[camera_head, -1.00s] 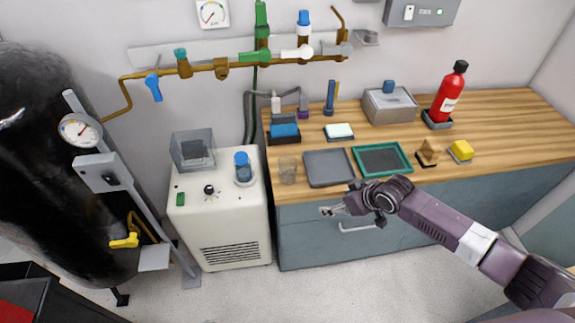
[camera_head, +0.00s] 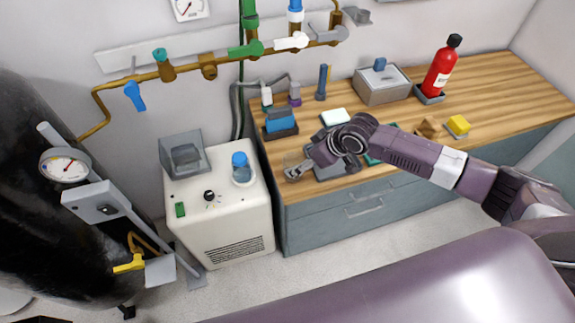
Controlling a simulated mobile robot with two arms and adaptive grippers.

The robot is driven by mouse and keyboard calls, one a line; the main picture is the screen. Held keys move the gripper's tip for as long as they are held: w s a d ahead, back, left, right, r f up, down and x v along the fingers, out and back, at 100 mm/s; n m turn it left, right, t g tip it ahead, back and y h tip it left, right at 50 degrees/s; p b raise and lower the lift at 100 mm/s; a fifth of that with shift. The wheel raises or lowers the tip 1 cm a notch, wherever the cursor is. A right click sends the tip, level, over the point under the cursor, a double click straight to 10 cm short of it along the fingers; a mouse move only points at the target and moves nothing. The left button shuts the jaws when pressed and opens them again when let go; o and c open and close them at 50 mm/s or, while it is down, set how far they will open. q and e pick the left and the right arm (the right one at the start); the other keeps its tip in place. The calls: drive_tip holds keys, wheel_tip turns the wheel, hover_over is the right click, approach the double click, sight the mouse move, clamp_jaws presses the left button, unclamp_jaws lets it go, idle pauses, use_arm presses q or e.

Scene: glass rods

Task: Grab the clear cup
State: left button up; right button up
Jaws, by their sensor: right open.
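The clear cup (camera_head: 290,160) stands at the front left corner of the wooden counter (camera_head: 490,82), beside the grey tray. It is transparent, so its outline is faint. My right gripper (camera_head: 298,171) reaches in from the right, its open fingertips at the cup. I cannot tell whether the fingers straddle the cup or touch it. My left gripper is not in view.
My right arm partly covers the grey tray (camera_head: 330,174) and the green tray (camera_head: 372,160). A blue item (camera_head: 279,120) sits behind the cup.

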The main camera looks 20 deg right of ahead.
sight(293, 164)
drive_tip(key=shift+w+a+f+p, duration=0.15)
drive_tip(key=shift+a+f+p, duration=0.2)
drive_tip(key=shift+f+p, duration=0.2)
drive_tip(key=x, duration=0.4)
drive_tip(key=shift+a+p, duration=0.1)
drive_tip(key=shift+p, duration=0.25)
drive_tip(key=c, duration=1.3)
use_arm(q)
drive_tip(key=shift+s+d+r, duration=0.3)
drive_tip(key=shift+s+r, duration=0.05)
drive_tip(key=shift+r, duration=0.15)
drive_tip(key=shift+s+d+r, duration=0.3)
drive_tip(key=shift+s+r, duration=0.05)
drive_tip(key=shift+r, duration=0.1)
use_arm(e)
drive_tip(key=shift+r, duration=0.1)
